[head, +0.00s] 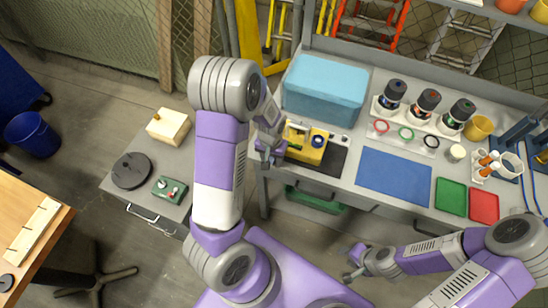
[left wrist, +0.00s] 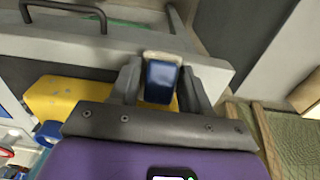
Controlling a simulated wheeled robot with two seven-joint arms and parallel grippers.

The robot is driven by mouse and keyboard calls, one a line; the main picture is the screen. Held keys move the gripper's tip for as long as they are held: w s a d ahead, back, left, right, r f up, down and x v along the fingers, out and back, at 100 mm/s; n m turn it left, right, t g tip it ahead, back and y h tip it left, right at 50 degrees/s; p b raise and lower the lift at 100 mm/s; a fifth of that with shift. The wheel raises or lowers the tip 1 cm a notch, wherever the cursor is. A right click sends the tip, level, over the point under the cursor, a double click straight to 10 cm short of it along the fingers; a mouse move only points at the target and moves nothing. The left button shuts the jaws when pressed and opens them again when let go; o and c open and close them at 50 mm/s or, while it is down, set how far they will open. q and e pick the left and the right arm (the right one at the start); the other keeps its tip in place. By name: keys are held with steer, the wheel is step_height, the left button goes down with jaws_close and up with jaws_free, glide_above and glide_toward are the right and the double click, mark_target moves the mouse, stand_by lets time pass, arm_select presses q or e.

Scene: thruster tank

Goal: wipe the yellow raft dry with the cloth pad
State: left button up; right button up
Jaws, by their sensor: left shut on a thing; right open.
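The yellow raft (head: 303,154) sits on the workbench in front of the light-blue tank, with a dark round part on top. In the left wrist view the raft (left wrist: 62,95) shows to the left, partly behind my gripper. My left gripper (head: 270,150) is just left of the raft. In the left wrist view it is shut on the cloth pad (left wrist: 160,80), a dark blue block with a pale edge. The pad cannot be made out in the head view. I cannot tell whether it touches the raft. My right gripper (head: 352,268) is open and empty, low in front of the bench.
The light-blue tank (head: 325,88) stands behind the raft. A black mat (head: 334,160) lies beside the raft, with a blue mat (head: 394,176) further right. Several thrusters stand in a white holder (head: 420,120). Green (head: 451,197) and red (head: 484,206) trays lie at the front right.

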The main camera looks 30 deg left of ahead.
arm_select(q)
steer(key=shift+a, duration=0.55)
steer(key=shift+d, duration=0.15)
steer(key=shift+w+d, duration=0.2)
steer(key=shift+d, duration=0.75)
steer(key=shift+d, duration=0.15)
steer(key=shift+w+d, duration=0.15)
steer(key=shift+d, duration=0.75)
steer(key=shift+d, duration=0.1)
steer(key=shift+w+d, duration=0.3)
steer(key=shift+d, duration=0.65)
